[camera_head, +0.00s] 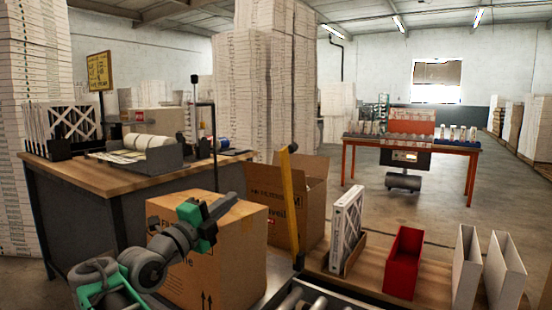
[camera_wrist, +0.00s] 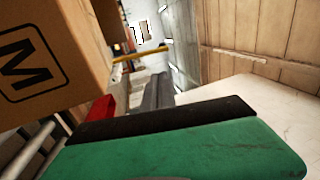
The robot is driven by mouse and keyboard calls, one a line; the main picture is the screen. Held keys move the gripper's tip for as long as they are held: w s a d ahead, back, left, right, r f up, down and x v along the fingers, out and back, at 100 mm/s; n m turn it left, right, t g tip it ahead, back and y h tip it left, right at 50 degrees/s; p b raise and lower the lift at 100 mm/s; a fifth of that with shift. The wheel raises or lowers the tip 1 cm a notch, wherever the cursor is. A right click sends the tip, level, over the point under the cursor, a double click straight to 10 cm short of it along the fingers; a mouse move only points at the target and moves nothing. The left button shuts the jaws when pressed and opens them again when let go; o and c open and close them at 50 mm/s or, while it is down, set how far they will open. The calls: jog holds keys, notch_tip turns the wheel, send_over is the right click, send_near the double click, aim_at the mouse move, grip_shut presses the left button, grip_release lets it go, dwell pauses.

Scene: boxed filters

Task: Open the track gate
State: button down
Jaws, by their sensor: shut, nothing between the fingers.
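A yellow bar (camera_head: 291,205) with dark ends, which I take to be the track gate, stands nearly upright, its top leaning slightly left, at the far end of the roller track (camera_head: 305,298). In the wrist view the yellow bar (camera_wrist: 140,53) lies slantwise beyond my fingers. My gripper (camera_head: 233,198) is shut and empty, in front of a closed carton (camera_head: 215,265) and left of the bar, apart from it. In the wrist view my gripper's grey fingers (camera_wrist: 159,88) lie together. A large carton (camera_wrist: 40,60) with a printed M fills the left there.
An open carton (camera_head: 272,195) stands right behind the bar. A white boxed filter (camera_head: 347,222), a red bin (camera_head: 404,262) and white bins (camera_head: 467,265) stand on the wooden bench to the right. A workbench (camera_head: 95,175) is behind my arm at left.

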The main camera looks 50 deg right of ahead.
jog(key=d+r+p, duration=0.2)
jog(key=d+p, duration=0.2)
jog(key=p, duration=1)
send_near(282, 160)
jog(key=p+x, duration=0.2)
jog(key=x, duration=0.5)
